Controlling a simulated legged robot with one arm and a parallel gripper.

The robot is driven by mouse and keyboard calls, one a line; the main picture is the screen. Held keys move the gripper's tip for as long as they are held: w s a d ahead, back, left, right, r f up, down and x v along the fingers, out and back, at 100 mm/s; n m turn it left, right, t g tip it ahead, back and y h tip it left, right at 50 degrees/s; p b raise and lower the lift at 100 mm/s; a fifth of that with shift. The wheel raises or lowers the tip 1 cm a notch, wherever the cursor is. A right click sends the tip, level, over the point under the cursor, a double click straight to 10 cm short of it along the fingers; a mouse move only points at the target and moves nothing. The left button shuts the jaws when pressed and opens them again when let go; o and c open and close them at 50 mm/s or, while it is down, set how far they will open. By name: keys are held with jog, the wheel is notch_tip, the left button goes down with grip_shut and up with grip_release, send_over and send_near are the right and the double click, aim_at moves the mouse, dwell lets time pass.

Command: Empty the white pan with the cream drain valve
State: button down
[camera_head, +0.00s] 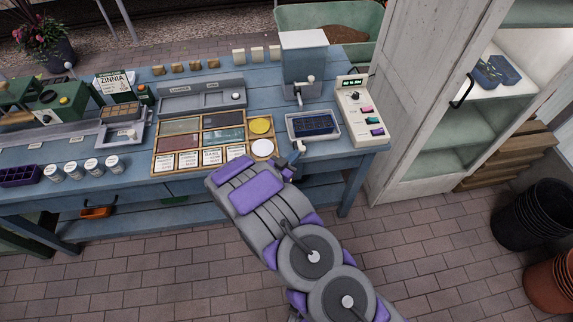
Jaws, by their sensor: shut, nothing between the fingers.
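A white pan (335,131) sits on the right part of the blue bench, below the spout of a hopper. A dark blue tray with a grid of cells (312,123) lies inside it. A small cream part (300,146) shows at the pan's front left edge and looks like the drain valve; its setting is too small to tell. My gripper (290,168) is just in front of the bench edge, below and slightly left of this cream part. It is shut and empty, and partly hidden by my arm. I cannot tell whether it touches the valve.
The grey-blue hopper (303,65) stands behind the pan. A white control box (361,112) with coloured buttons is to its right. A wooden sorting tray (205,165) with seed packets lies left. An open white cabinet door (420,80) stands right. The brick floor in front is clear.

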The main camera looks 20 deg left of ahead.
jog(key=shift+w+d, duration=0.1)
jog(key=shift+w, duration=0.3)
jog(key=shift+d, duration=0.15)
jog(key=w+d+n+g+y+b, duration=0.3)
jog(key=w+d+n+g+y, duration=0.3)
jog(key=n+y, duration=0.8)
jog(key=w+y, duration=0.1)
jog(key=y, duration=0.2)
jog(key=shift+w+d+g, duration=0.15)
jog(key=shift+d+g, duration=0.15)
jog(key=shift+g, duration=0.1)
jog(key=shift+w, duration=0.1)
dwell(0.3)
jog(key=shift+d, duration=0.1)
